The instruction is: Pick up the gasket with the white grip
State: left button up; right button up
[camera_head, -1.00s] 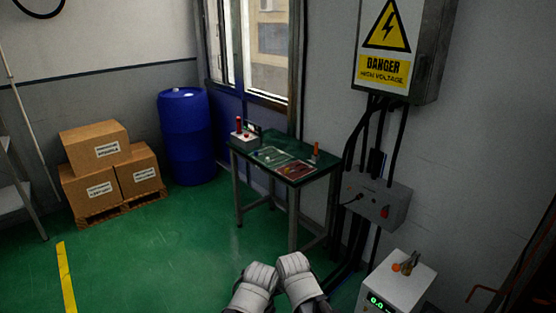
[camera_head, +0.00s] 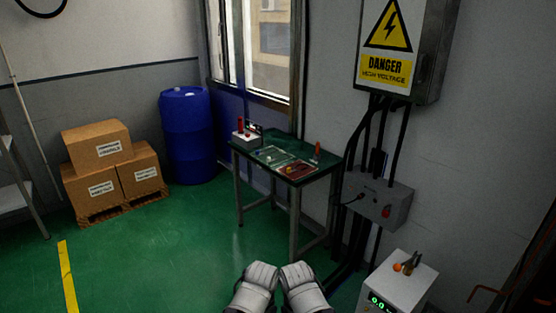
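My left gripper (camera_head: 257,284) and my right gripper (camera_head: 302,285), both pale grey and glove-like, are side by side at the bottom middle. They are well short of the green-topped table (camera_head: 270,144), and I see nothing held in them. Whether their fingers are open or shut is not clear. On the table lie a pale tray (camera_head: 271,156) and a reddish tray (camera_head: 297,170) with small items too small to make out. I cannot pick out a gasket or a white grip among them.
A box with red parts (camera_head: 246,137) and an orange upright item (camera_head: 317,149) stand on the table. A grey cable box (camera_head: 378,199) hangs right of it. A white unit with a green display (camera_head: 398,284) is at lower right. Green floor (camera_head: 190,240) lies clear to the left.

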aim_at(269, 160)
jog(key=i+j+z, duration=0.45)
jog(key=i, duration=0.6)
jog(key=i+j+z, duration=0.45)
jog(key=i+j, duration=0.5)
jog(key=j, duration=0.1)
